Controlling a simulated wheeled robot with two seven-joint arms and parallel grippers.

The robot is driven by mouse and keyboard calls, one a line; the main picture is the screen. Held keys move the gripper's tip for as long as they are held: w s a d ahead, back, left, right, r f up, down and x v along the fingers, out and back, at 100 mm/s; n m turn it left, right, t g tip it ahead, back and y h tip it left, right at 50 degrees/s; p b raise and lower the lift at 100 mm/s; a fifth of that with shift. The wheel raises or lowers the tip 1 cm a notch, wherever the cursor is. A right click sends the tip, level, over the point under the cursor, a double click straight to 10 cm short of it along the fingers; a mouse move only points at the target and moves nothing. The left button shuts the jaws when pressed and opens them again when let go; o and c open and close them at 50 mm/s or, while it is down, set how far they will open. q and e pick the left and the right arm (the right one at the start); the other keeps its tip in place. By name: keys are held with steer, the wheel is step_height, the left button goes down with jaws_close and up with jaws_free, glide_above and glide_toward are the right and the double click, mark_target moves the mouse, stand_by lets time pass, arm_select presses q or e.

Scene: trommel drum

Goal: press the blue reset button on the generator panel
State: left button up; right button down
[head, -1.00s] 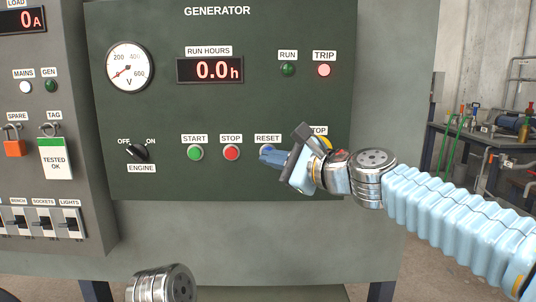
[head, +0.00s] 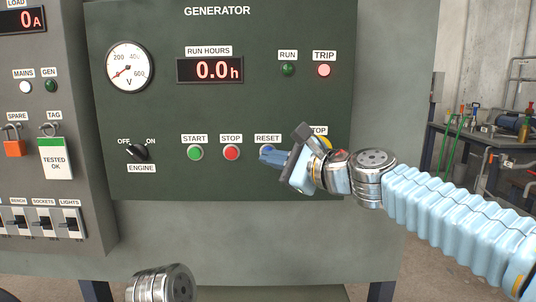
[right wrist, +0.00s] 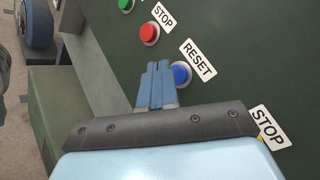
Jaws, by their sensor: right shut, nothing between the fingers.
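The blue reset button (right wrist: 181,72) sits beside its RESET label in the right wrist view, between the red stop button and the lower STOP label. In the head view it is mostly hidden behind my right gripper (head: 264,156), just under the RESET label (head: 267,138). The right gripper is shut and empty, its blue fingers pointing at the generator panel (head: 225,110). In the right wrist view the fingertips (right wrist: 158,66) appear just left of the button. I cannot tell whether they touch the button or panel. My left gripper is out of view.
The green start button (head: 195,153) and red stop button (head: 232,153) are left of the gripper. A yellow-backed stop control (head: 322,143) is partly hidden behind my right gripper. The TRIP lamp (head: 324,70) glows pale red; the RUN lamp (head: 288,69) is dark green.

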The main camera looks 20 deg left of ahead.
steer(key=shift+w, duration=0.1)
steer(key=shift+w+a, duration=0.15)
steer(key=shift+w, duration=0.15)
steer(key=shift+w+a+p, duration=0.1)
steer(key=shift+w+p, duration=0.35)
steer(key=shift+p, duration=0.1)
stand_by(0.6)
stand_by(0.4)
steer(key=shift+s+d+b, duration=0.25)
steer(key=shift+s+b, duration=0.1)
steer(key=shift+s, duration=0.5)
steer(key=s, duration=0.2)
steer(key=s+d+b, duration=0.1)
steer(key=s, duration=0.1)
steer(key=shift+s+d, duration=0.15)
steer(key=shift+s, duration=0.25)
